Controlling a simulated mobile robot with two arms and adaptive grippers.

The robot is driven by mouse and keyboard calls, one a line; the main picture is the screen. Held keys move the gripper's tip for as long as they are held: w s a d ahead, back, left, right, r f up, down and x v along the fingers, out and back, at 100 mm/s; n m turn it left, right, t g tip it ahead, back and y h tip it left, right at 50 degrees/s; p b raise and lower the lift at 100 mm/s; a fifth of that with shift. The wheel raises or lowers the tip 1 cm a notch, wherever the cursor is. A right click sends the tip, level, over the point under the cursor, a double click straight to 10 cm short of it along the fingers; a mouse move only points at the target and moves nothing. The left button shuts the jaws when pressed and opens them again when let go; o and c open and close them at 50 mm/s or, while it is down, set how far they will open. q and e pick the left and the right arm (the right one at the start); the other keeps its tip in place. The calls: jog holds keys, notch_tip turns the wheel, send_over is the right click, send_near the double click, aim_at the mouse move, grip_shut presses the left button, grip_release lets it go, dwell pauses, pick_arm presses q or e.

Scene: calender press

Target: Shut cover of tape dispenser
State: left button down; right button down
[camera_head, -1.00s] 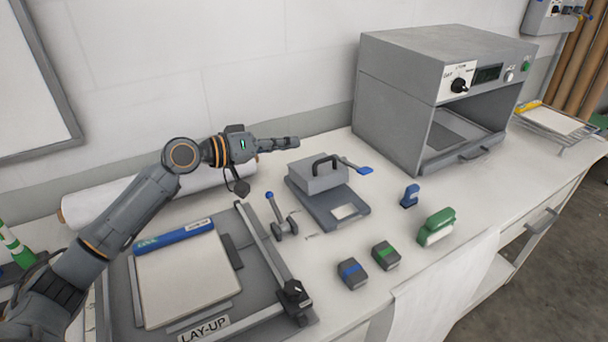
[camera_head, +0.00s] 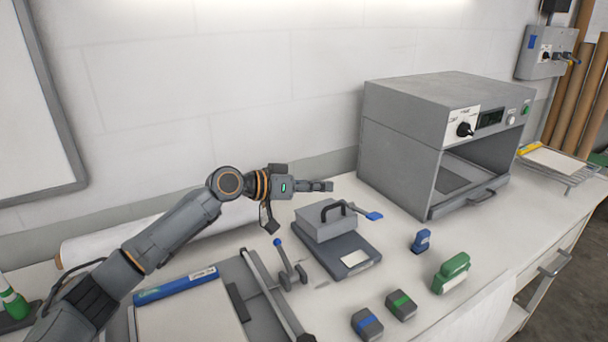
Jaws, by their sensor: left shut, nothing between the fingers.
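My left gripper (camera_head: 328,186) is shut and empty, pointing right, above and behind the grey block with a black handle in the picture. No thing is plainly marked as the tape dispenser. A green-and-white unit (camera_head: 452,273) stands near the bench's front edge, and a small blue unit (camera_head: 421,241) stands behind it. Either could be the dispenser; whether a cover is open on them is too small to tell. My left gripper is well to the left of both, touching neither. My right gripper is not in view.
The grey block (camera_head: 325,221) sits on a dark base (camera_head: 346,261), with a blue-tipped lever at its right. A grey oven-like press (camera_head: 410,135) stands behind. The bench right of the base is partly clear.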

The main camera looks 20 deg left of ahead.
aim_at(331, 207)
pick_arm(q)
jog(key=shift+s+d+f, duration=0.1)
jog(key=shift+s+f, duration=0.1)
jog(key=shift+f, duration=0.25)
jog(key=shift+s+d+f, duration=0.1)
jog(key=shift+s+f, duration=0.1)
jog(key=shift+f, duration=0.6)
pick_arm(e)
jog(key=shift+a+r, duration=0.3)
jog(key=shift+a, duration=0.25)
pick_arm(q)
jog(key=shift+s+d+f+m+b, duration=0.35)
jog(key=shift+d+f+m+b, duration=0.1)
jog(key=shift+f, duration=0.2)
jog(key=shift+s+d+f+b, duration=0.15)
jog(key=shift+d+f+b, duration=0.05)
jog(key=shift+f+b, duration=0.1)
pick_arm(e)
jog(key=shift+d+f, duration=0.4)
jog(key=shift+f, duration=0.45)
pick_arm(q)
jog(key=shift+r, duration=0.1)
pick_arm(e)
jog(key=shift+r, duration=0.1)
